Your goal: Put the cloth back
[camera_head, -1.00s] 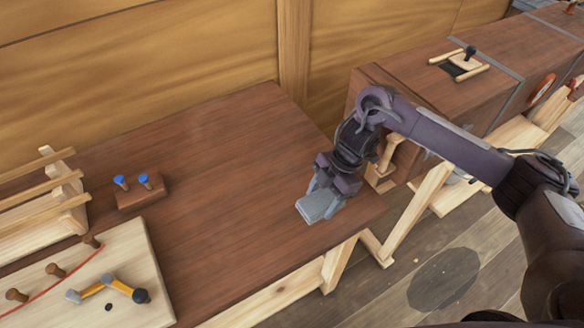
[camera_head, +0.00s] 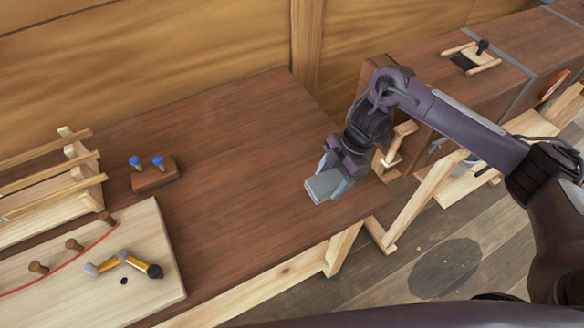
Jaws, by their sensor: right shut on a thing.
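The cloth (camera_head: 322,187) is a small grey-blue folded pad at the right end of the dark wooden bench top (camera_head: 235,150). My right gripper (camera_head: 334,180) comes down over it from the upper right and is shut on it. The cloth is at or just above the bench top; I cannot tell whether it touches. The fingers hide part of its far side. My left gripper is not in view.
A small block with two blue-topped pegs (camera_head: 155,172) stands at the back left. A pale board (camera_head: 150,230) with pegs, a red cord and a yellow-and-grey folding tool lies front left, beside a wooden rack (camera_head: 85,165). The bench middle is clear.

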